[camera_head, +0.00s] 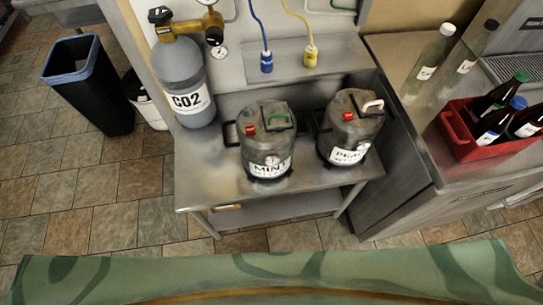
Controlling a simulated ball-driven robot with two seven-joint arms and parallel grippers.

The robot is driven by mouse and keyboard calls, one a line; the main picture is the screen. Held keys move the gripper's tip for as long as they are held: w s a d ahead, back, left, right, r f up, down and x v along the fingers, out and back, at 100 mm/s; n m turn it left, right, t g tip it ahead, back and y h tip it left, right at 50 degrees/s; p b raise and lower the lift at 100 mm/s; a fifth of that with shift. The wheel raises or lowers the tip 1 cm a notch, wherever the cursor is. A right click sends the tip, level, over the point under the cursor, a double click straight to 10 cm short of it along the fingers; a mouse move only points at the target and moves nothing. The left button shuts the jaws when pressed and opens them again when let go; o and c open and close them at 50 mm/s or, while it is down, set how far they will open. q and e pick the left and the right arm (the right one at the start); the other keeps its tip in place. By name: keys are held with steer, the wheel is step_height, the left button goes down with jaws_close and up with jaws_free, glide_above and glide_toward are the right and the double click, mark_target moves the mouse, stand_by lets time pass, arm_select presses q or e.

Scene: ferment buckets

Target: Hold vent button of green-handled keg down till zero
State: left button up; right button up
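The green-handled keg (264,146) stands upright on the steel bench, with a label that seems to read MINT. Its green handle (279,116) is on the lid. A red button (251,129) sits on the left of its top, and a small round gauge (271,160) is on its front; the reading is too small to tell. A similar keg (347,127) with a white handle, a red button and a label starting PEA stands to its right. Neither of my grippers is in view, and nothing touches either keg.
A grey CO2 cylinder (183,75) stands at the bench's left. Blue (266,62) and yellow (311,57) hose connectors hang behind the kegs. A red crate of bottles (455,136) is on the right counter. The steel bench (205,180) is clear at front left. A black bin (92,90) stands left.

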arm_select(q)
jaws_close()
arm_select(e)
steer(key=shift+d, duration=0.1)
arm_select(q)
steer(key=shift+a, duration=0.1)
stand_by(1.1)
